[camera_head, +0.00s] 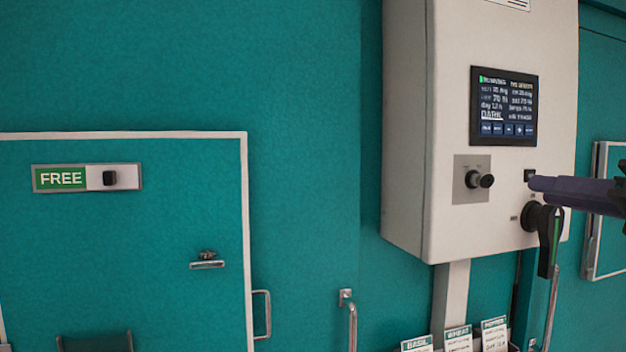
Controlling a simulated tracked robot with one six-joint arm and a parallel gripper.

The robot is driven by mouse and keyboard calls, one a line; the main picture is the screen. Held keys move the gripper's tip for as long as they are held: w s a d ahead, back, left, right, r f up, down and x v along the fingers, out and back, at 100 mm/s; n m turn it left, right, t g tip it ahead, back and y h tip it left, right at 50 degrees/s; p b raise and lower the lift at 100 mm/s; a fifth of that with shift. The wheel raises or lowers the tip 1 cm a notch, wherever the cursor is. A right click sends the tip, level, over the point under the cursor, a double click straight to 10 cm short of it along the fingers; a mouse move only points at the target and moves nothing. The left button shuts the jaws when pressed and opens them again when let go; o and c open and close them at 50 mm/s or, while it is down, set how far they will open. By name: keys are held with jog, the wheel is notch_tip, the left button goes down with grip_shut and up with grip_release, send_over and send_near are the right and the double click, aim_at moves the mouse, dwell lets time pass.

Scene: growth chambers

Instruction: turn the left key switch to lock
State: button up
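On the grey control cabinet, a square metal plate (471,191) carries a black knob-like switch (480,180) that sticks out toward the right. Small marks above it are too small to read. I cannot tell for sure whether this is the left key switch. My gripper (532,184) reaches in from the right edge, dark and purplish. Its tip is in front of the cabinet, right of the switch and apart from it in the picture. The fingers are seen from the side, so the gap between them is hidden. I see nothing held.
A lit screen (504,105) is above. A small black button (530,175) and a black rotary handle (548,238) with a green stripe are near my gripper. At left, a teal door has a green FREE sign (60,179) and a metal latch (207,263). Labelled cards (458,339) stand below.

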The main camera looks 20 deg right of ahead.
aim_at(488, 184)
jog(key=shift+w+a, duration=0.2)
jog(key=shift+w, duration=6.5)
jog(key=shift+c, duration=0.2)
grip_shut()
jog(key=shift+d, duration=0.2)
jog(key=shift+a, duration=0.1)
